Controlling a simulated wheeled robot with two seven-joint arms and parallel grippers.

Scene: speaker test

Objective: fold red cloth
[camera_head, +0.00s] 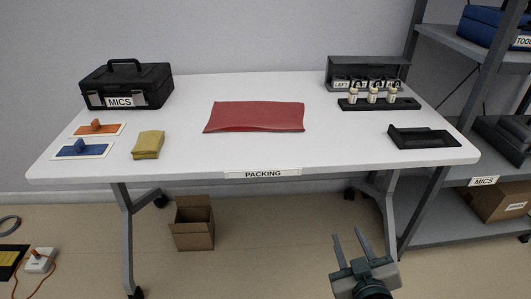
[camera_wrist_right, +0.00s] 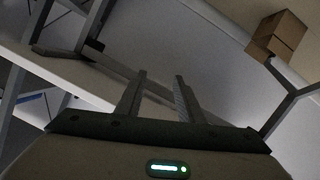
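My right gripper (camera_head: 348,243) is low in front of the table, at the bottom right of the head view. Its two fingers stand apart with nothing between them. In the right wrist view the fingers (camera_wrist_right: 157,95) also show apart and empty. My right gripper is well away from the cloth. My left gripper is in neither view.
Microphone holders (camera_head: 378,104) and a black tray (camera_head: 422,138) stand right. A cardboard box (camera_head: 193,228) sits on the floor. Shelves stand right.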

